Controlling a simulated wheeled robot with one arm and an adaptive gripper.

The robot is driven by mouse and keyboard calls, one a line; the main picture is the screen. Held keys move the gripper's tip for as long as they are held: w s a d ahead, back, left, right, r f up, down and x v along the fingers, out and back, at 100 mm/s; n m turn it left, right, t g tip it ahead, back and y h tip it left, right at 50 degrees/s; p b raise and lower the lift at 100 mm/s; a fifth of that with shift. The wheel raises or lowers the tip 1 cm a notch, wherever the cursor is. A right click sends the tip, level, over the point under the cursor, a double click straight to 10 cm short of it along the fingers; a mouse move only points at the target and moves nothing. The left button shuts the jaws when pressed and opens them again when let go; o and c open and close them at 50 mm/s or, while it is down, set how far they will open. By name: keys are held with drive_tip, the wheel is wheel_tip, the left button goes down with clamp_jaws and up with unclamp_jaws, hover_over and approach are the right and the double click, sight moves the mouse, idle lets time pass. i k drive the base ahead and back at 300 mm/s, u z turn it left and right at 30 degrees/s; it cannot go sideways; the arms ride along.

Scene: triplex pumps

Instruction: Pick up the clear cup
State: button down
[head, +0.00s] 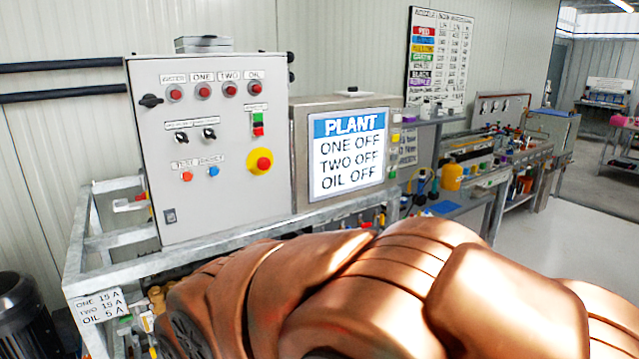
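I cannot make out a clear cup in the head view. Small jars or cups (427,109) stand on a shelf right of the plant screen, but they are too small to tell whether one is clear. My gripper does not show. A large copper-coloured body fills the lower middle and right of the view and hides what lies behind it.
A grey control box (215,215) with buttons stands on a metal frame (110,282) at left. The plant screen (348,153) is beside it. A cluttered workbench (500,155) runs back along the wall. A dark motor (25,312) sits at lower left. Open floor (580,240) lies at right.

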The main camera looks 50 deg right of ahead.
sight(465, 194)
drive_tip(key=z, duration=2.15)
drive_tip(key=k, duration=0.6)
drive_tip(key=z, duration=0.4)
drive_tip(key=i, duration=0.95)
drive_tip(key=z, duration=0.95)
drive_tip(key=i, duration=1.5)
drive_tip(key=u, duration=0.85)
drive_tip(key=i, duration=0.9)
drive_tip(key=u, duration=0.95)
